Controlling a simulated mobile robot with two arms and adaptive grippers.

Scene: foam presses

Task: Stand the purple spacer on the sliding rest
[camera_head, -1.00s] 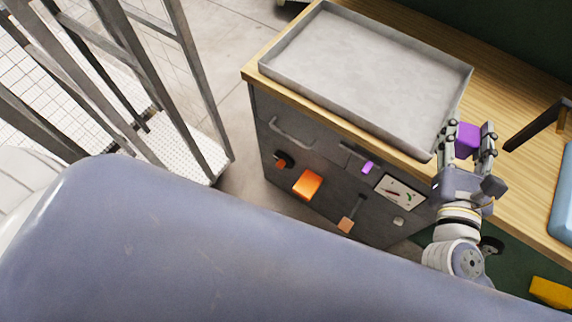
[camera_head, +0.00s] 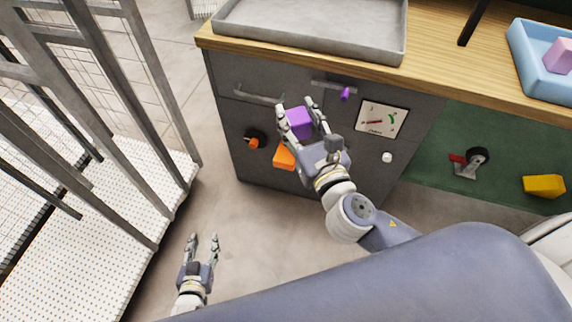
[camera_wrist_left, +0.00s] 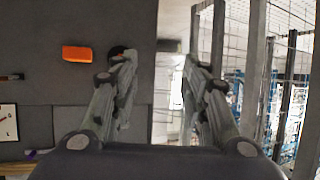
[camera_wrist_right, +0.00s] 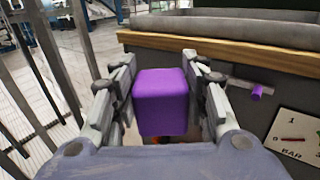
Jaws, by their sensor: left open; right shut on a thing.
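The purple spacer (camera_head: 299,122) is a block held between the fingers of my right gripper (camera_head: 301,112), in front of the dark cabinet face. It also shows in the right wrist view (camera_wrist_right: 162,101), gripped on its left and right sides. My left gripper (camera_head: 204,240) is open and empty, low over the floor at the left. In the left wrist view, the fingers of the left gripper (camera_wrist_left: 158,65) are spread wide with nothing between them. I cannot tell for sure which part is the sliding rest.
The cabinet front (camera_head: 225,115) carries a slotted bar with a purple tab (camera_head: 346,94), a gauge (camera_head: 382,118), an orange block (camera_head: 283,157) and a white knob (camera_head: 387,157). A grey tray (camera_head: 310,35) lies on top. A metal frame (camera_head: 120,75) stands left; a blue bin (camera_head: 535,75) is right.

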